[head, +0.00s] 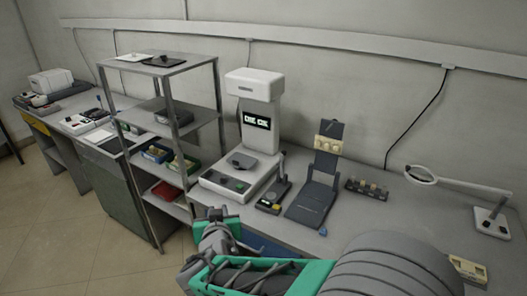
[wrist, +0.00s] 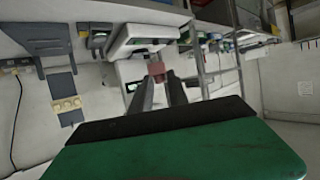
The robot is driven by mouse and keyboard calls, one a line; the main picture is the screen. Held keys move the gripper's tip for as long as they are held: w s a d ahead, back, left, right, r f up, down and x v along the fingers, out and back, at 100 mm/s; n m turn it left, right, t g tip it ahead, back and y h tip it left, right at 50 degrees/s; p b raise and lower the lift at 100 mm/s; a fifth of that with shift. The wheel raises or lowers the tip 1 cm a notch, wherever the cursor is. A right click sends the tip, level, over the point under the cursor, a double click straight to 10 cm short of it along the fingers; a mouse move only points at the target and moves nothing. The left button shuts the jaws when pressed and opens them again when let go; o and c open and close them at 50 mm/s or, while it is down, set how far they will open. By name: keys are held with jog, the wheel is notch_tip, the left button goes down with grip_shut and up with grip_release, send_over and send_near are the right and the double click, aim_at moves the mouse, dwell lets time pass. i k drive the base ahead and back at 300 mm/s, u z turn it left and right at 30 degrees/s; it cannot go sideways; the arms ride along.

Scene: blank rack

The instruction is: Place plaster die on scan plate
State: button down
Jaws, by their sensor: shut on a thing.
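The white scanner (head: 254,88) stands on the bench, with a small screen reading "DIE OK" on its column. The dark scan plate (head: 243,160) sits on its white base, below the overhanging head. My gripper (head: 217,212) is in front of the scanner, low and near the bench's front edge, apart from the plate. In the wrist view my gripper (wrist: 160,79) is shut on a small pinkish block (wrist: 156,70), which I take for the plaster die. In the head view the held block cannot be made out. The scanner shows upside down in the wrist view (wrist: 142,40).
A metal shelf rack (head: 175,110) with trays stands left of the scanner. A magnifier lamp (head: 420,174) stands at far right.

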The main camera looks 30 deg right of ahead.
aim_at(243, 159)
jog(key=u, duration=0.15)
jog(key=i, duration=0.8)
jog(key=u, duration=0.7)
jog(key=i, duration=0.9)
jog(key=z, duration=0.05)
